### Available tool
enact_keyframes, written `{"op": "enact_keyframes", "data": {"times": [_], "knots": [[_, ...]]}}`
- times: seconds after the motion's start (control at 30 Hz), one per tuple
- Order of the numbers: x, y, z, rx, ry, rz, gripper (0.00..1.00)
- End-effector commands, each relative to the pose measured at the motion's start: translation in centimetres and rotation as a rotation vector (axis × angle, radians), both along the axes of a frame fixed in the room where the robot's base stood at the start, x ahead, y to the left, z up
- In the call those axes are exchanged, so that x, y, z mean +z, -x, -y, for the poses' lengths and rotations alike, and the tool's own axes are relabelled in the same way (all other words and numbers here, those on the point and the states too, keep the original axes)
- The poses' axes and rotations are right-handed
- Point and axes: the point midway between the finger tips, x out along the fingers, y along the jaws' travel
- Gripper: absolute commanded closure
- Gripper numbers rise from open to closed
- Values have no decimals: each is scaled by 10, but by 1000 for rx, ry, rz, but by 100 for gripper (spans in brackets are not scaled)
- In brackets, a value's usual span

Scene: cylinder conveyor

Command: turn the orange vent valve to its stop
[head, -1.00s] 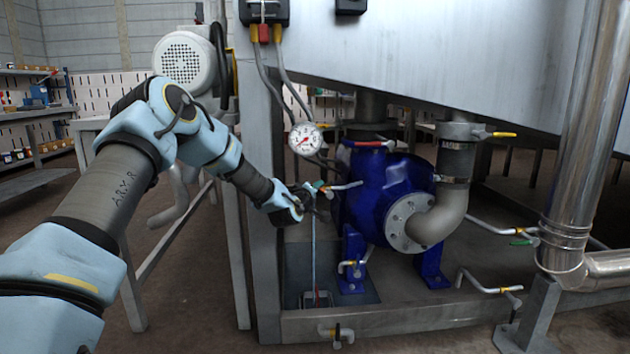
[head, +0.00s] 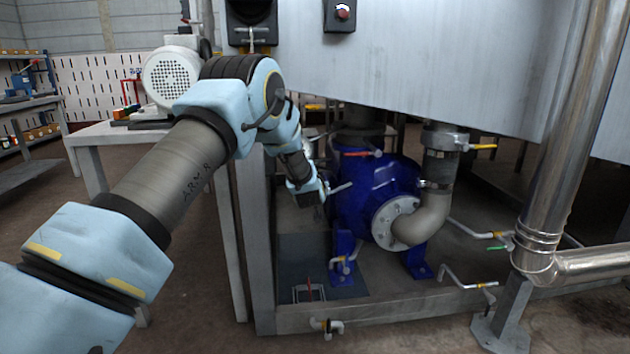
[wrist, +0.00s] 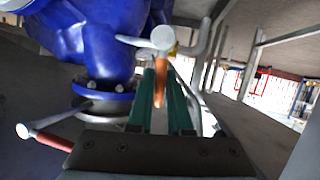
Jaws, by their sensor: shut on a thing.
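The orange vent valve's handle (wrist: 160,88) is in the middle of the wrist view, hanging from a grey round hub (wrist: 163,38) with a pale pipe to either side. My gripper (wrist: 162,76) has its two green fingers on either side of this handle and is shut on it. In the head view my gripper (head: 311,198) is at the left side of the blue pump (head: 360,200), beside a pale pipe stub (head: 340,187). The orange handle is hidden there behind my gripper, so its turn angle cannot be told from that view.
A red-handled valve (wrist: 45,138) shows low at the left in the wrist view. The pump has a red lever (head: 361,153) on top and a yellow-handled valve (head: 483,147) at the right.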

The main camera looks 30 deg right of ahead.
Motion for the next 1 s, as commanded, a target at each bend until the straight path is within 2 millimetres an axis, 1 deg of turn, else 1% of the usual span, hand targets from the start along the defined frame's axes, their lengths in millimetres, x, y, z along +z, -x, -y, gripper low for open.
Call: {"op": "enact_keyframes", "data": {"times": [0.03, 0.3, 0.83, 0.87, 1.0], "knots": [[4, 2, 3, -3, -24, 12, 100], [1, 3, 6, -1, -105, 48, 100], [-1, 3, 7, -2, -124, 58, 100], [-1, 3, 7, -2, -124, 58, 80], [-1, 3, 7, -1, -124, 57, 64]]}}
